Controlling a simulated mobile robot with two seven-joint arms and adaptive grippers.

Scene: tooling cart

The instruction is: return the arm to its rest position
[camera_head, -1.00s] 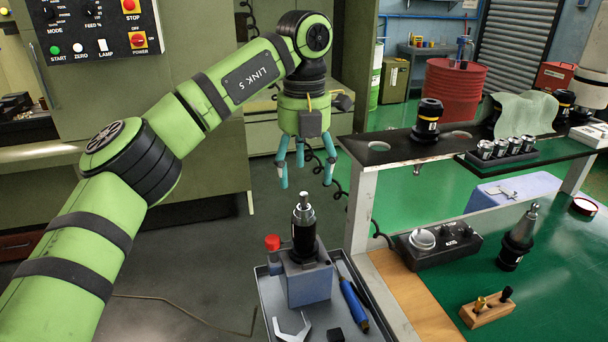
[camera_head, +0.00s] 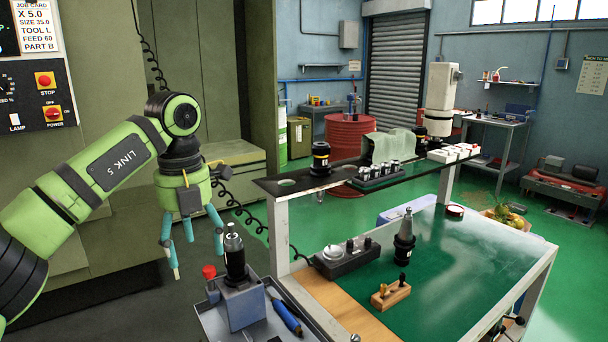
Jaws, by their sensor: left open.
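My left arm comes in from the left, green with dark bands. Its left gripper (camera_head: 190,243) points down with its teal fingers spread open and nothing between them. It hangs above and to the left of a black tool holder (camera_head: 234,252), which stands upright in a blue-grey block (camera_head: 243,304) on a grey tray. The fingers look apart from the tool holder. My right gripper is not in view.
The grey tray (camera_head: 207,322) also holds a red-capped item (camera_head: 209,272) and a blue-handled tool (camera_head: 286,316). A green-topped cart (camera_head: 455,265) with a raised black shelf (camera_head: 268,187) stands to the right. The machine control panel (camera_head: 38,95) is at the left.

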